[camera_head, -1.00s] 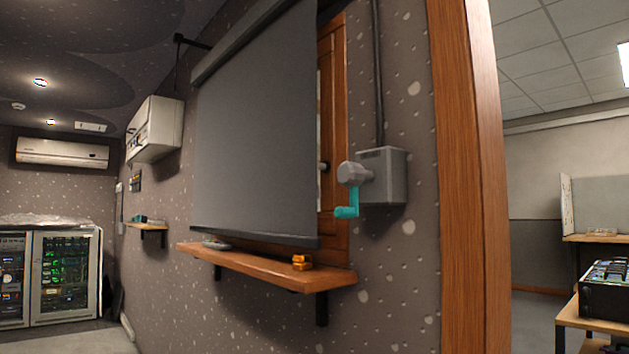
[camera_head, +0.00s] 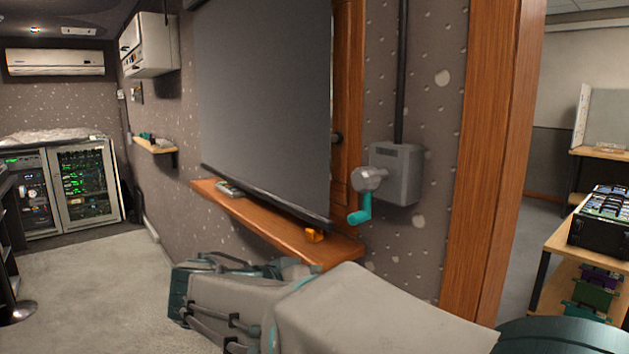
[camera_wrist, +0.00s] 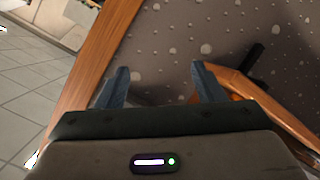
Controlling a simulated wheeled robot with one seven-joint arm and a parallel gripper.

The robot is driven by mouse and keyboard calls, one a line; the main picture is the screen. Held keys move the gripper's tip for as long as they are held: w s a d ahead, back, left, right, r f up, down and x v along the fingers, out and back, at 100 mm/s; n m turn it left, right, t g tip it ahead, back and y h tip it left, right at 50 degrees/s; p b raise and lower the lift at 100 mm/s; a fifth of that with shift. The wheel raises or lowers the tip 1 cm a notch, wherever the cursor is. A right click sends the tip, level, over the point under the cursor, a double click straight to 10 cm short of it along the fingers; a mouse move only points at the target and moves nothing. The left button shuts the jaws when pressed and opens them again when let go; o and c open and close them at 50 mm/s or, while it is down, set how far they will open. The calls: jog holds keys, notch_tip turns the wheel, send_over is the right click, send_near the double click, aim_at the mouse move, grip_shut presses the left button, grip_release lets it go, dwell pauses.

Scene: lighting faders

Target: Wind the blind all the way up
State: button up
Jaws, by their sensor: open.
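The dark grey blind (camera_head: 262,105) hangs over the window, its bottom bar just above the wooden sill shelf. The grey winder box (camera_head: 397,174) is on the wall to its right. Its crank has a grey hub (camera_head: 369,179) and a teal handle (camera_head: 361,207) that points down. My arm lies low across the front of the head view, below the shelf and crank. In the wrist view, my gripper (camera_wrist: 157,82) is open and empty, its two fingers apart before the speckled wall. The crank is not visible in the wrist view.
The wooden shelf (camera_head: 270,223) juts out under the blind, holding a small orange item (camera_head: 314,236) and a small dish-like item (camera_head: 229,188). A wooden door post (camera_head: 492,150) stands right of the winder.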

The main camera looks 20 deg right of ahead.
aim_at(358, 184)
jog(key=w+a+r+m+t+h+p, duration=0.1)
jog(key=a+r+m+h+p, duration=0.1)
jog(key=r, duration=0.6)
jog(key=w+a+r+m+t+h+p, duration=0.1)
jog(key=w+a+r+m+p, duration=0.15)
jog(key=r, duration=0.45)
jog(key=shift+n, duration=0.25)
jog(key=p+x, duration=0.1)
jog(key=x, duration=0.3)
jog(key=p+x, duration=0.1)
jog(key=x, duration=0.4)
jog(key=s+p+x, duration=0.1)
jog(key=x, duration=0.4)
jog(key=shift+d+r, duration=0.2)
jog(key=shift+d, duration=0.15)
grip_shut()
jog(key=shift+s+f, duration=0.1)
